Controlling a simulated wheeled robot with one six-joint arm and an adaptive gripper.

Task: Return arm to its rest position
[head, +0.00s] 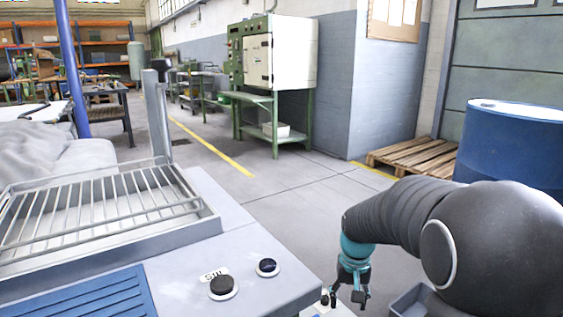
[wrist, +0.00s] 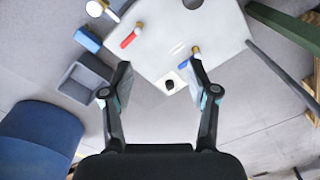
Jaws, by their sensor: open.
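My arm (head: 400,212) shows at the right of the head view, dark with a teal wrist, reaching forward and bending down. My gripper (head: 345,297) hangs at its end, near the bottom edge of the head view. In the wrist view my gripper (wrist: 158,82) has its two fingers spread wide apart with nothing between them. Beyond the fingers lies a pale surface (wrist: 215,40) with several small items on it, including a red-handled one (wrist: 131,38) and a white piece with a black top (wrist: 170,84).
A grey machine (head: 190,255) with a wire rack (head: 100,210) and knobs stands at left. A blue drum (head: 510,150) and wooden pallet (head: 412,156) stand at right. A grey bin (wrist: 84,80) lies beside the pale surface. The middle floor (head: 290,190) is clear.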

